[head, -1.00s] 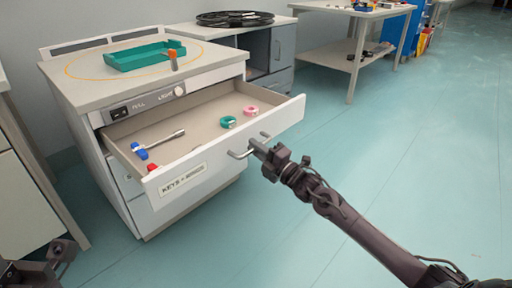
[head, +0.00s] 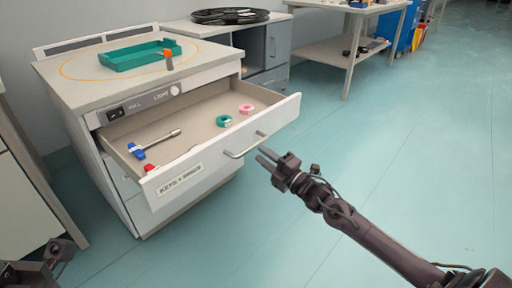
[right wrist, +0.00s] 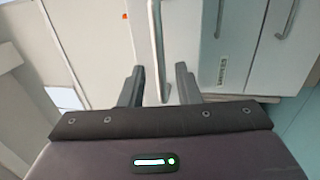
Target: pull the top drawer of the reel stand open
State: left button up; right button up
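The reel stand's top drawer (head: 190,185) is pulled well out, with a "KEYS" label and a bar handle (head: 246,147) on its front. Inside lie a wrench-like tool with a blue end (head: 140,151), a green ring (head: 224,121), a pink ring (head: 246,109) and a red item partly hidden by the front. My right gripper (head: 264,157) is open and empty, just off the handle to its right. In the right wrist view its two fingers (right wrist: 160,85) are spread, with the handle (right wrist: 158,45) beyond them. My left gripper (head: 50,255) is at the lower left; its fingers are unclear.
A green tray (head: 140,55) and an orange-topped object (head: 168,58) are on the stand's top. A grey cabinet with a black reel (head: 230,16) stands behind, and a workbench (head: 345,50) farther right. The floor on the right is clear.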

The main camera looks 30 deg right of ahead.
jog(key=shift+v, duration=1.45)
jog(key=shift+a, duration=0.1)
